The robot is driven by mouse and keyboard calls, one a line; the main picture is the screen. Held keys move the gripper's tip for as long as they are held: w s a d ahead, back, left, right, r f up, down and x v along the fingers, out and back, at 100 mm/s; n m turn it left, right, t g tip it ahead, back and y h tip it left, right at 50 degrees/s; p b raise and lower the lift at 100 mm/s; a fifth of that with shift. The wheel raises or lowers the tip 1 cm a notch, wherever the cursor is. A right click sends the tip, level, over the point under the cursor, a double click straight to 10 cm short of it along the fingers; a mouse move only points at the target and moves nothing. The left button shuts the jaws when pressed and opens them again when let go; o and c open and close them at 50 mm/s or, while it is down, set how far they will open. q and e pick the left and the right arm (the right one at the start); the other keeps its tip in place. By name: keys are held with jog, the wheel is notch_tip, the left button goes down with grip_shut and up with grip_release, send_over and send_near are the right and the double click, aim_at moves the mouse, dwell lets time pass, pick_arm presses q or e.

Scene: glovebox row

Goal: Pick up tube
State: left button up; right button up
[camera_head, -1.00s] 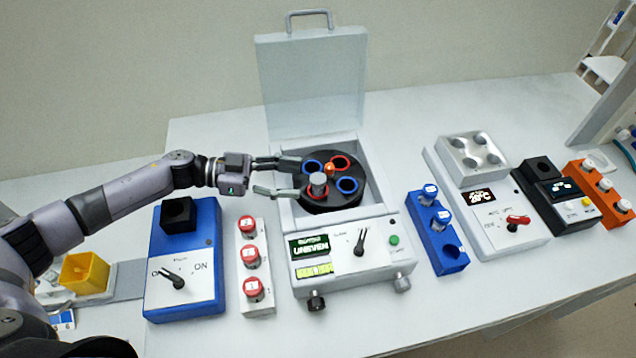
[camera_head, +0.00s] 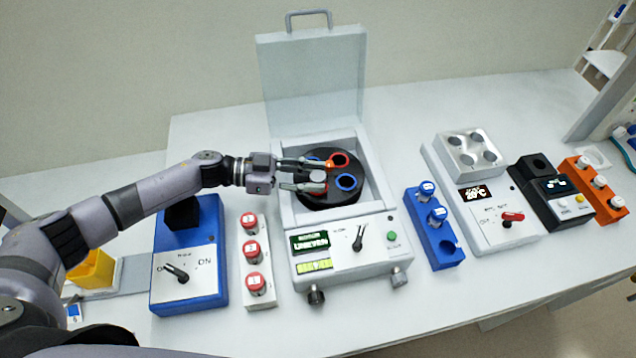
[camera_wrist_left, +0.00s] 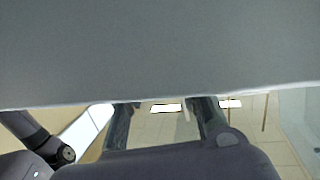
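In the left wrist view the two fingers (camera_wrist_left: 165,115) stand apart below a large grey surface, and no tube can be made out. My right gripper is not in view.
The raised centrifuge lid (camera_head: 312,85) stands behind the rotor. A white rack (camera_head: 262,300) with red-capped tubes and a blue switch box (camera_head: 210,285) lie to the left. A blue rack (camera_head: 440,258) with blue-capped tubes and a white heater box (camera_head: 490,230) stand to the right.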

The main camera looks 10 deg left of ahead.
pick_arm(q)
jog(key=c, duration=0.5)
